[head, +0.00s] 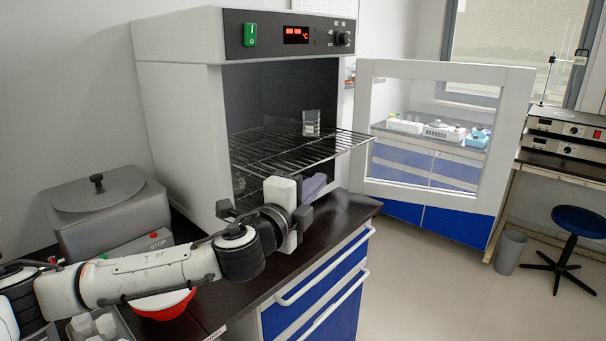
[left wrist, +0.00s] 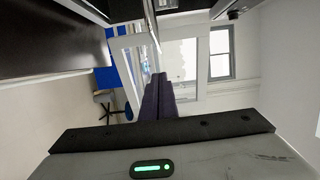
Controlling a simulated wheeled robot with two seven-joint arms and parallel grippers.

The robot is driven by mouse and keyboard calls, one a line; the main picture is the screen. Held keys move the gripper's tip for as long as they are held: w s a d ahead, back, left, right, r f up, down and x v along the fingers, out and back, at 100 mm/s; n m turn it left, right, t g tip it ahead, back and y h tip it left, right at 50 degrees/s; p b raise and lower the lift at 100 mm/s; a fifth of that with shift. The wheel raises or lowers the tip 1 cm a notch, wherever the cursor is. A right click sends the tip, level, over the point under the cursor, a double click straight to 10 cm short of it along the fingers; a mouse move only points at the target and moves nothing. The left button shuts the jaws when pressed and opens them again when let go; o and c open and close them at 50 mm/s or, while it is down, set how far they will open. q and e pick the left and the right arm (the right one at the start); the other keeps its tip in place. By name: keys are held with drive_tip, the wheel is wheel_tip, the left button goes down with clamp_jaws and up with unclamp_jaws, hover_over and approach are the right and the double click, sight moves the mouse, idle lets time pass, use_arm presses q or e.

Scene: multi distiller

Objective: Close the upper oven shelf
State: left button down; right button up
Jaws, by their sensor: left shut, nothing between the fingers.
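The oven (head: 180,100) stands on the dark bench with its glass door (head: 435,130) swung wide open to the right. The upper oven shelf (head: 285,150), a wire rack, sticks out of the oven's front toward the door. A small glass beaker (head: 311,122) stands on the shelf. My left gripper (head: 318,188) is shut and empty, just in front of the oven opening and below the shelf's front part. Its dark fingers also show in the left wrist view (left wrist: 158,97), closed together. The lower inside of the oven is partly hidden by my arm. My right gripper is not in view.
A grey lidded device (head: 105,210) with a stop button stands left of the oven. A red bowl (head: 163,304) sits under my left arm. Blue drawers (head: 320,300) with white handles are below the bench. Open floor lies to the right, with a blue stool (head: 580,222).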

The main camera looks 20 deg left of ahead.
use_arm(q)
drive_tip(key=shift+w+a, duration=0.65)
drive_tip(key=shift+a, duration=0.25)
drive_tip(key=shift+w+a, duration=0.6)
drive_tip(key=shift+a, duration=0.3)
